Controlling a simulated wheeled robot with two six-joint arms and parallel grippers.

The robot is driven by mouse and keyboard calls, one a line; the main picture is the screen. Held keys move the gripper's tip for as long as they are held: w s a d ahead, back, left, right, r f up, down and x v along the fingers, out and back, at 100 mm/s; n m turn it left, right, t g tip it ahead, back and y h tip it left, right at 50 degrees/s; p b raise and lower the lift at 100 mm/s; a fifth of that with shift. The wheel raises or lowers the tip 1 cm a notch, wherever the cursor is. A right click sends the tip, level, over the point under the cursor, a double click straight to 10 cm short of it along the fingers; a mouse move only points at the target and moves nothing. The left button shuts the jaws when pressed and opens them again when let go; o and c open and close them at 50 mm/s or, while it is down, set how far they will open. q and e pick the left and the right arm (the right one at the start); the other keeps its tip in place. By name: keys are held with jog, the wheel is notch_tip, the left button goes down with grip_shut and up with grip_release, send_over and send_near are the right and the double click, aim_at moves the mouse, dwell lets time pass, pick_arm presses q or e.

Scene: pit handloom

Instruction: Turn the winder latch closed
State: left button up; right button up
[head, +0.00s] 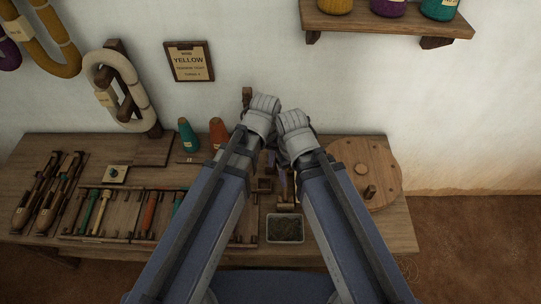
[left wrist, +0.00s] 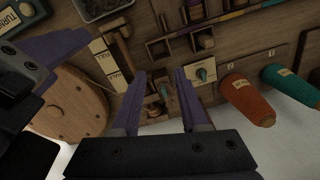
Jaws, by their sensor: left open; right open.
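My left gripper (left wrist: 161,76) is open, with its two purple fingers apart over a small wooden fixture (left wrist: 158,104) that looks like the winder. A small greenish knob (left wrist: 163,89) shows between the fingertips; I cannot tell if it is the latch or how it is turned. Nothing is visibly held. In the head view my left gripper (head: 262,112) hides the fixture, except for a wooden post (head: 247,95) behind it. My right gripper (head: 296,128) is beside it on the right and open; part of it shows at the left of the left wrist view (left wrist: 50,52).
An orange cone (head: 217,132) and a teal cone (head: 187,135) stand left of the grippers. A round wooden disc (head: 350,165) lies right. A card with a teal knob (left wrist: 197,73) is close to my left fingers. A grey tray (head: 270,230) sits near the front.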

pick_arm(q)
jog(key=w+f+n+b, duration=0.1)
jog(key=w, duration=0.2)
jog(key=w+d+f+n+b, duration=0.1)
jog(key=w, duration=0.3)
jog(key=w+f+b, duration=0.1)
jog(key=w+f, duration=0.1)
jog(key=w, duration=0.1)
jog(key=shift+w+d+n+b, duration=0.15)
jog(key=shift+d+n+b, duration=0.15)
jog(key=shift+d+n, duration=0.1)
jog(key=shift+f, duration=0.2)
notch_tip(320, 180, down, 8)
jog(key=b, duration=0.7)
jog(key=shift+r+b, duration=0.25)
jog(key=shift+b, duration=0.15)
pick_arm(e)
jog(key=f, duration=0.4)
jog(key=a+f, duration=0.1)
jog(key=f, duration=0.3)
jog(key=w+f, duration=0.1)
jog(key=f, duration=0.3)
jog(key=shift+a, duration=0.15)
jog(key=shift+r, duration=0.1)
pick_arm(q)
jog(key=shift+r, duration=0.1)
jog(key=shift+c, duration=0.3)
pick_arm(e)
jog(key=shift+s, duration=0.1)
